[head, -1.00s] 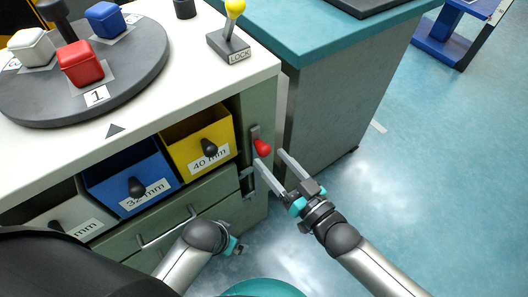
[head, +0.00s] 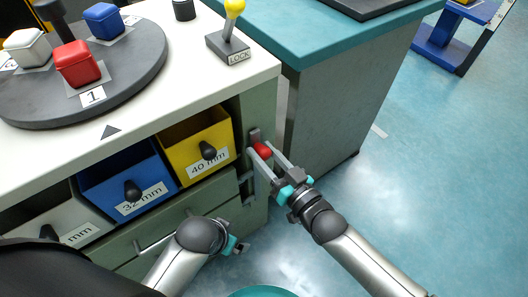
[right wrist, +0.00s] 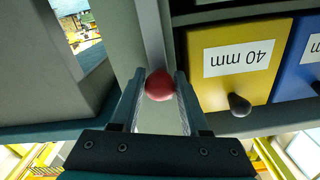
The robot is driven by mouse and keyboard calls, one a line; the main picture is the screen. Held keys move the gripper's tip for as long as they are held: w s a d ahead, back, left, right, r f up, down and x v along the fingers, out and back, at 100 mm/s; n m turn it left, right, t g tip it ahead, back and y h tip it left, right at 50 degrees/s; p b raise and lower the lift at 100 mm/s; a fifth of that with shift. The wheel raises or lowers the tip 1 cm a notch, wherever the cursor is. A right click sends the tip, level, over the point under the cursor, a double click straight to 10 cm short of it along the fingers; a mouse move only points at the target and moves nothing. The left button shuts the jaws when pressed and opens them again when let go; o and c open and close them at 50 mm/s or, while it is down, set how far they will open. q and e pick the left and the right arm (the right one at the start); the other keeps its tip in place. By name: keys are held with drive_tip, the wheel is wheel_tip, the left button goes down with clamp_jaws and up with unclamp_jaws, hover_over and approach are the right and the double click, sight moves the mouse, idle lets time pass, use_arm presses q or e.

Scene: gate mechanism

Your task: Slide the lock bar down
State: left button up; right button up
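The lock bar (head: 254,135) is a grey upright bar on the right front post of the cabinet, with a red knob (head: 263,150). A grey bracket (head: 246,184) sits lower on the same post. My right gripper (head: 262,148) has its two fingers on either side of the red knob. In the right wrist view the knob (right wrist: 160,85) lies between the fingertips, with narrow gaps showing, so the gripper looks open around it. My left gripper (head: 236,245) is low in front of the cabinet, away from the bar; its finger opening is unclear.
Yellow (head: 197,145), blue (head: 126,181) and grey bins stand in the cabinet left of the bar. A yellow-knobbed LOCK lever (head: 230,38) and a turntable (head: 135,75) are on top. A teal-topped counter (head: 345,100) stands close on the right; open floor lies beyond.

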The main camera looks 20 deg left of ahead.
clamp_jaws()
idle(1.0)
